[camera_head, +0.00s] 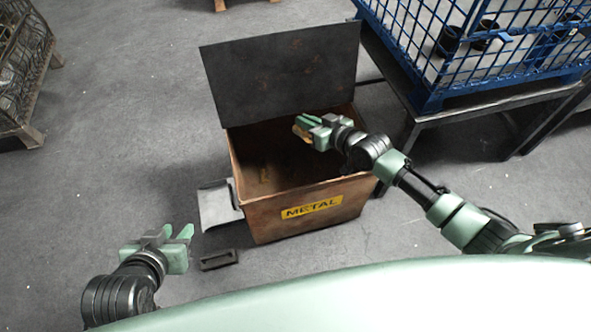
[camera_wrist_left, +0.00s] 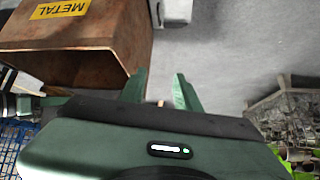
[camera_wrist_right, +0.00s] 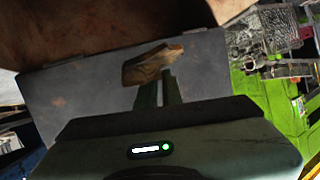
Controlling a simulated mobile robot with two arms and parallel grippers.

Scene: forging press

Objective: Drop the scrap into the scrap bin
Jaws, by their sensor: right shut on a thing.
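The scrap bin (camera_head: 300,224) is a rusty brown open-topped box with a yellow METAL label and a dark raised panel behind it. My right gripper (camera_head: 308,124) is above its opening, towards the far side. It is shut on the scrap (camera_head: 301,134), a tan-brown, jagged chunk that also shows at the fingertips in the right wrist view (camera_wrist_right: 152,64). The fingers hide part of the scrap in the head view. My left gripper (camera_head: 176,234) is open and empty, low and left of the bin. The left wrist view shows its spread fingers (camera_wrist_left: 160,90).
A blue wire cage (camera_head: 430,60) with dark round parts stands on a dark table at the right. A metal sheet (camera_head: 217,206) and a small dark block (camera_head: 219,260) are beside the bin. A wire crate (camera_head: 22,75) is at far left.

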